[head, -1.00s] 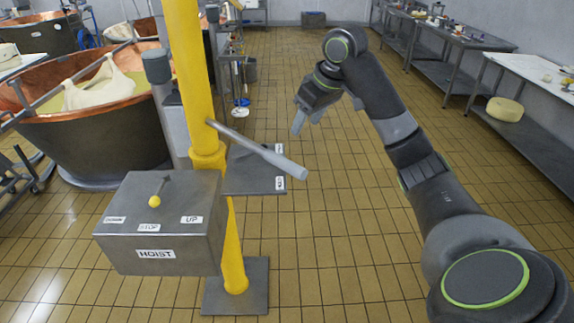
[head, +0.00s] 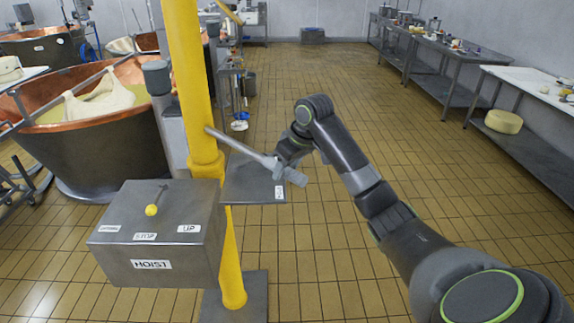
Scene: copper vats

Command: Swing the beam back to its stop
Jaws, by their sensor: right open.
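A yellow post (head: 186,80) stands left of centre. A grey bar (head: 235,146) sticks out from it toward the right and ends in a thicker, paler grip (head: 296,177). The beam itself is not clearly visible; the post runs out of the top of the picture. My right gripper (head: 278,170) is open at the outer part of the bar, with its fingers close about it just short of the grip. Contact cannot be told. A grey plate (head: 245,188) with a small label lies below the bar. My left gripper is out of view.
A grey HOIST box (head: 120,250) with a yellow-knobbed lever (head: 152,210) stands front left. A copper vat (head: 100,150) with a white cloth is behind it. Tables (head: 455,42) line the right wall. The tiled floor (head: 330,75) in the middle is clear.

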